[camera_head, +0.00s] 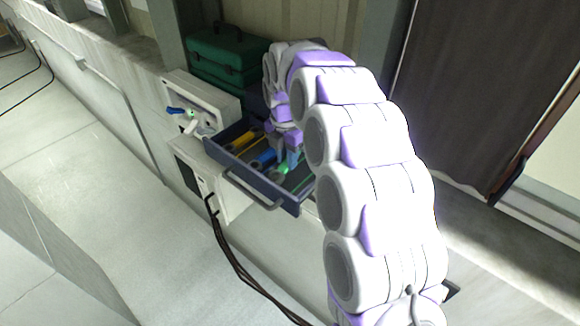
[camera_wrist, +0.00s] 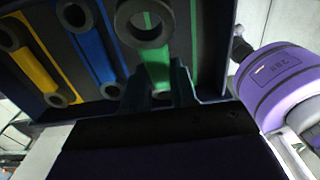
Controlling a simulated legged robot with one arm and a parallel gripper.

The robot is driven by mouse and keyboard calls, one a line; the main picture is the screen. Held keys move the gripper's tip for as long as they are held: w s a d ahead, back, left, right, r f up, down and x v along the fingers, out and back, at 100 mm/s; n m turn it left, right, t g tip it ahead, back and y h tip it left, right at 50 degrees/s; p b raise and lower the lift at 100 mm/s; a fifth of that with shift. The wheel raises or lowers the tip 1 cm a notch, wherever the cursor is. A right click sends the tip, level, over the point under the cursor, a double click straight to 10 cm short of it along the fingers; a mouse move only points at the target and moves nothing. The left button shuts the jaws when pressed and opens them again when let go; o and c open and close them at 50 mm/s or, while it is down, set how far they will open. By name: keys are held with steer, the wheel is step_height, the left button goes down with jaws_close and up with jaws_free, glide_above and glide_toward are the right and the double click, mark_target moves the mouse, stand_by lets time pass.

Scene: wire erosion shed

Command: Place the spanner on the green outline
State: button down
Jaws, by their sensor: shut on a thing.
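My gripper (camera_wrist: 158,88) is shut on a spanner with dark ring ends (camera_wrist: 145,22) and a green middle part (camera_wrist: 157,66). It is over the open drawer, at the green marking. The near ring looks larger than those of the other spanners, so it seems raised; I cannot tell whether the spanner touches the drawer floor. A green strip (camera_wrist: 195,40), seemingly part of the green outline, shows right of it. In the head view my gripper (camera_head: 287,157) reaches down into the drawer, and a bit of green (camera_head: 283,170) shows beside it. My fingers hide part of the spanner.
The dark drawer (camera_head: 285,204) is pulled out of a white cabinet (camera_head: 237,202). In it lie a blue spanner (camera_wrist: 93,52) and a yellow one (camera_wrist: 36,67), left of mine. A green toolbox (camera_head: 225,55) stands behind.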

mark_target(297, 177)
steer(key=shift+s+a+f, duration=0.1)
steer(key=shift+a, duration=0.05)
steer(key=d+f, duration=0.4)
steer(key=shift+s+d, duration=0.1)
steer(key=shift+s, duration=0.3)
steer(key=c, duration=1.3)
jaws_free()
steer(key=shift+s+a, duration=0.2)
steer(key=shift+a, duration=0.15)
steer(key=shift+o, duration=0.9)
steer(key=shift+a, duration=0.3)
steer(key=shift+o, duration=1.2)
steer(key=shift+w, duration=0.4)
steer(key=shift+w+a+r, duration=0.1)
steer(key=shift+a, duration=0.2)
